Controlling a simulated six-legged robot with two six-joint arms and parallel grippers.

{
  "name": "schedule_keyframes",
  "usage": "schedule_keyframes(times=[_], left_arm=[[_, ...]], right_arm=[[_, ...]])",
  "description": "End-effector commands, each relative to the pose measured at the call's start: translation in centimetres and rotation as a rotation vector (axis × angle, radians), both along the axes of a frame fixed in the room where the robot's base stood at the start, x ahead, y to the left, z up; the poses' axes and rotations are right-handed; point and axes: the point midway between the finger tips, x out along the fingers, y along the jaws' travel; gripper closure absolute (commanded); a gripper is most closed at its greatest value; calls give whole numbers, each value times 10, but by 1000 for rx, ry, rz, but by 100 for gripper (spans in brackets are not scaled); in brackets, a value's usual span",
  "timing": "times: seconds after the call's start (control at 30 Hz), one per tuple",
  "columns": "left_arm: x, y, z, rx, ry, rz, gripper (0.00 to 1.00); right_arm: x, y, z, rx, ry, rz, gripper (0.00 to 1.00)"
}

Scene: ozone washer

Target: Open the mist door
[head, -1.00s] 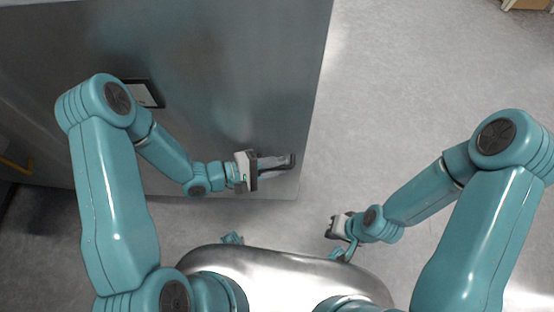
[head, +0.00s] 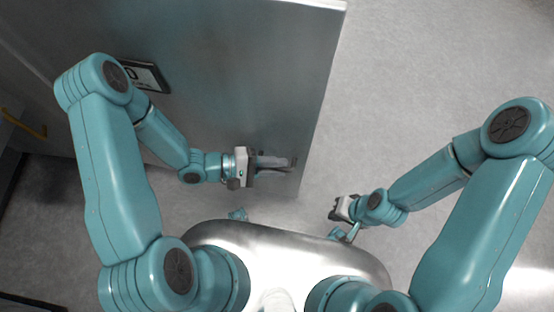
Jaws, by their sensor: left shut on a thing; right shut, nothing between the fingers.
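The mist door (head: 235,60) is a large grey metal panel filling the upper left of the head view. Its free edge runs down the right side to a lower corner near the picture's middle. My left gripper (head: 277,163) is in front of the door, near that lower corner. It is shut on what seems to be the door handle, mostly hidden by the fingers. My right gripper (head: 335,209) is shut and empty, to the right of the door's edge and apart from it.
A small dark-framed panel (head: 145,76) is on the door, partly behind my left arm. A yellow bar (head: 24,124) shows at the far left. The grey floor (head: 420,90) right of the door is clear.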

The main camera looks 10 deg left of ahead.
Motion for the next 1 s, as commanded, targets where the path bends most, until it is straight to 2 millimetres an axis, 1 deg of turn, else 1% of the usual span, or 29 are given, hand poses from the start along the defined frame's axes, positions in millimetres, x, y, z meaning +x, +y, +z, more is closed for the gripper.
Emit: schedule_keyframes(times=[0.57,0.6,1.0], left_arm=[[-4,1,0,-1,-2,-10,100],[-4,1,0,-1,-2,-10,75],[-5,1,0,0,-1,-11,75]], right_arm=[[0,0,1,0,0,0,100],[0,0,1,0,0,0,100],[0,0,1,0,0,0,100]])
